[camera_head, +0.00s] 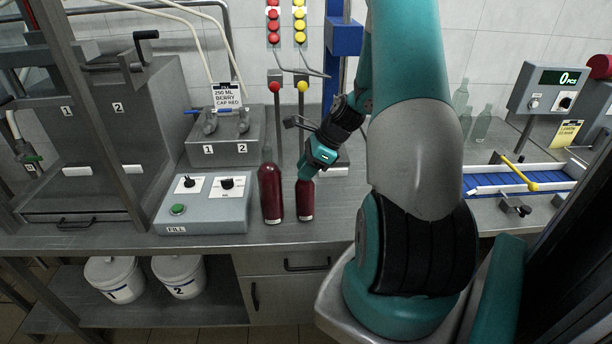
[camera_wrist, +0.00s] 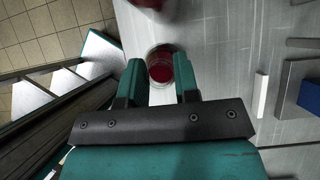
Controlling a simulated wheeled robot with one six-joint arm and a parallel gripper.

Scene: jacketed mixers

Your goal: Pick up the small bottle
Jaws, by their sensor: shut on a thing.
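The small bottle (camera_head: 305,201) is dark red and stands upright on the steel counter, right of a taller dark red bottle (camera_head: 270,192). My gripper (camera_head: 307,174) is over its upper part and hides its neck and top. In the wrist view my gripper (camera_wrist: 158,73) has one finger on each side of the small bottle (camera_wrist: 160,68), shut on it. The bottle's base appears to be at counter level; I cannot tell whether it is lifted.
A grey fill box (camera_head: 203,202) with a green button stands left of the bottles. Behind it is a numbered block (camera_head: 225,137). Posts with red and yellow knobs (camera_head: 302,87) rise behind the bottles. A blue conveyor (camera_head: 500,181) and clear bottles (camera_head: 483,122) are at the right.

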